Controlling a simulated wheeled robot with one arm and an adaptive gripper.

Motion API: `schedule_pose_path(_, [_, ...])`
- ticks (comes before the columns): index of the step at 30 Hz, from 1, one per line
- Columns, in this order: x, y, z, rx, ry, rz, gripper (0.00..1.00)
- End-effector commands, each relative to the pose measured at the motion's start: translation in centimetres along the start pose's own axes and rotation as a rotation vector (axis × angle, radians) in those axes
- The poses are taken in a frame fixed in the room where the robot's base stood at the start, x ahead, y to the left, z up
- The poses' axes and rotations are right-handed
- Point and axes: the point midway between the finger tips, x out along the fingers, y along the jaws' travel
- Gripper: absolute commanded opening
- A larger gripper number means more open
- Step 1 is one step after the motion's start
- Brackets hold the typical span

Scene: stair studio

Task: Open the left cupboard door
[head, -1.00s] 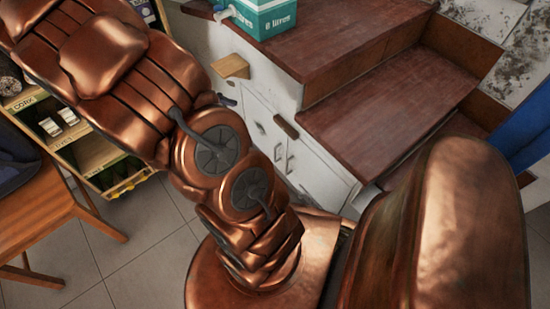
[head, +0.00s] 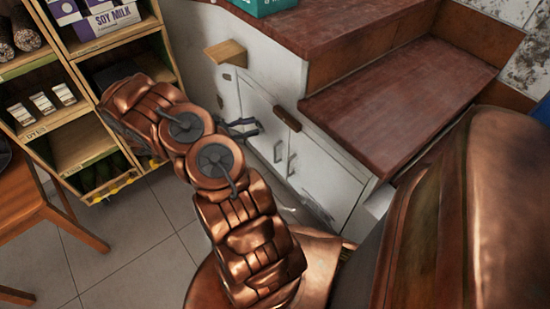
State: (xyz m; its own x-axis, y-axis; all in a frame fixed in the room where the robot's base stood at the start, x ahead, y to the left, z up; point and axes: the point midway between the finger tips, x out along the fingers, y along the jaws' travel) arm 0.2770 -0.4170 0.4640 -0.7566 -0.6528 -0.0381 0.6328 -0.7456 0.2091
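The white cupboard under the stairs has a left door (head: 258,105) and a right door (head: 328,182). Both doors look shut. The left door's upright handle (head: 278,151) and the right door's handle (head: 291,165) stand close together at the middle seam. My gripper (head: 257,127) is in front of the left door, to the left of and above its handle. Its two dark fingers point right and are spread, with nothing seen between them. I cannot tell whether they touch the door. My copper arm hides the lower left of the cupboard.
Dark red stair treads (head: 395,95) rise above and right of the cupboard. A wooden block (head: 225,53) and a brown piece (head: 287,118) stick out from the white front. Shelves (head: 85,150) and a wooden chair (head: 35,210) stand left. Tiled floor (head: 140,235) is clear between.

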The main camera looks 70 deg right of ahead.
Motion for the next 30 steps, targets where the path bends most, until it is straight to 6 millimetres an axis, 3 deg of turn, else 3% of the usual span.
schedule_pose_path(1, [0.6,-0.6,-3.2,-0.032,-0.009,0.014,0.37])
schedule_pose_path(3, [1.1,-0.8,-6.1,-0.067,-0.018,0.038,0.37])
schedule_pose_path(9, [2.0,-2.0,-13.6,-0.153,-0.027,0.100,0.37])
schedule_pose_path(12, [2.4,-2.6,-16.2,-0.185,-0.028,0.120,0.37])
schedule_pose_path(15, [2.5,-3.0,-17.9,-0.204,-0.026,0.134,0.37])
schedule_pose_path(20, [2.9,-3.1,-18.8,-0.215,-0.025,0.143,0.37])
schedule_pose_path(30, [7.2,-2.6,-19.0,-0.215,-0.022,0.142,0.37])
